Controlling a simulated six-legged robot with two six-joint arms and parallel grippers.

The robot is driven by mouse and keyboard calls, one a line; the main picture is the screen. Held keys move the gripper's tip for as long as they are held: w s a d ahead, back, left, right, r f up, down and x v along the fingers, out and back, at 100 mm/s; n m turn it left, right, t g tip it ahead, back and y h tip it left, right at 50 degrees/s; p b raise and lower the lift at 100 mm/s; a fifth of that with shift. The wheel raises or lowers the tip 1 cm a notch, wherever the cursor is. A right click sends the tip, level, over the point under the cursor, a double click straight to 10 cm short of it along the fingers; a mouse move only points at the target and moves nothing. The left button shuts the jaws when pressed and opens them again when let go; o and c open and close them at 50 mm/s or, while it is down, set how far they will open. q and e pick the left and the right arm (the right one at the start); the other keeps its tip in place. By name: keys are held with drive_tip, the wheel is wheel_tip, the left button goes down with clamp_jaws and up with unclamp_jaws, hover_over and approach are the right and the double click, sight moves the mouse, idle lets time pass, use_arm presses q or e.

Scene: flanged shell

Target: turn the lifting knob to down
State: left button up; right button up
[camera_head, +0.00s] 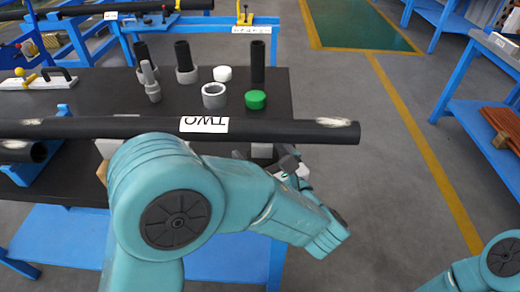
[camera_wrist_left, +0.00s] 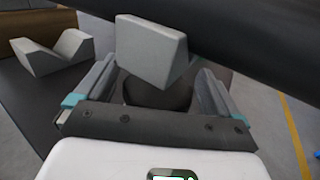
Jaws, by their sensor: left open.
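A long dark pipe (camera_head: 280,130) with an upside-down "TWO" label lies across the table's front in the head view. It also crosses the top of the left wrist view (camera_wrist_left: 250,35). My left gripper (camera_head: 287,160) is near the pipe's right end, mostly hidden by my arm. In the left wrist view my left gripper (camera_wrist_left: 155,88) is open. Between its fingers are a grey V-shaped support block (camera_wrist_left: 150,50) and, below it, a dark rounded part (camera_wrist_left: 158,95) that may be the lifting knob. Its turned position cannot be told. My right gripper is out of view.
A second grey V-block (camera_wrist_left: 55,52) is left of the gripper. Open grey floor is at right.

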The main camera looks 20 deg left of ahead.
use_arm(q)
drive_tip(key=c, duration=1)
drive_tip(key=shift+o, duration=0.2)
drive_tip(key=shift+r+n+g+y+p, duration=0.15)
drive_tip(key=shift+n+g+y+p, duration=0.15)
drive_tip(key=shift+p, duration=0.1)
drive_tip(key=shift+n+g+y, duration=0.4)
drive_tip(key=shift+g, duration=0.1)
drive_tip(key=o, duration=1)
drive_tip(key=shift+c, duration=0.2)
drive_tip(key=shift+s+d, duration=0.1)
